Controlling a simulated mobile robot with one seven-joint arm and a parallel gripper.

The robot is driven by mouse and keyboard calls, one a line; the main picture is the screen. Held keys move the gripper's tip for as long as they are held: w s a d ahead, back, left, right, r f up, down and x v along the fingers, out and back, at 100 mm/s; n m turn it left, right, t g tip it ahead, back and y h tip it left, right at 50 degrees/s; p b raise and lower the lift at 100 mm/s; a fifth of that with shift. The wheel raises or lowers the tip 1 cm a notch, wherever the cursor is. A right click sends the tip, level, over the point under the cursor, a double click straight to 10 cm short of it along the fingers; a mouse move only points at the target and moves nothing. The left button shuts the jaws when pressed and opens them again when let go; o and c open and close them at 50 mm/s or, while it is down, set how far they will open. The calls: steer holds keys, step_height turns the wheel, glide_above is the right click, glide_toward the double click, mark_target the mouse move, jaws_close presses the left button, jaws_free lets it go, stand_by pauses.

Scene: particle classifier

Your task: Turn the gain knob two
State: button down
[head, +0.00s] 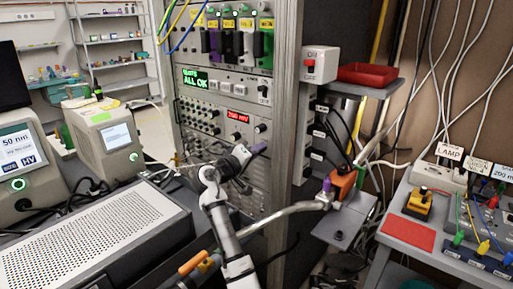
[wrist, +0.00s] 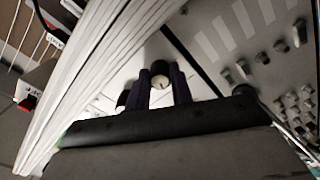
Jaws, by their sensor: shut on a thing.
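My gripper (head: 258,149) is up against the front of the tall instrument rack in the head view. In the wrist view its two dark purple fingers (wrist: 161,86) are shut on a small round black knob (wrist: 161,67) with a pale end face, one finger on each side. A small light mark shows on the face of the knob. No label for this knob can be read, so I cannot tell by its writing that it is the gain knob. In the head view my gripper hides the knob.
A red-lit display (head: 237,117) and a green "ALL OK" display (head: 195,79) sit higher on the rack. The white rack post (wrist: 95,75) runs close beside my gripper in the wrist view. More black knobs (wrist: 281,46) stand on the panel at right. A perforated grey case (head: 95,243) stands at front left.

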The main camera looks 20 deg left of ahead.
steer(key=shift+n+p, duration=0.65)
steer(key=shift+n, duration=0.65)
steer(key=c, duration=1.5)
jaws_free()
steer(key=shift+s, duration=0.1)
steer(key=b+v, duration=0.4)
steer(key=v, duration=0.9)
steer(key=shift+s, duration=0.35)
steer(key=shift+a, duration=0.1)
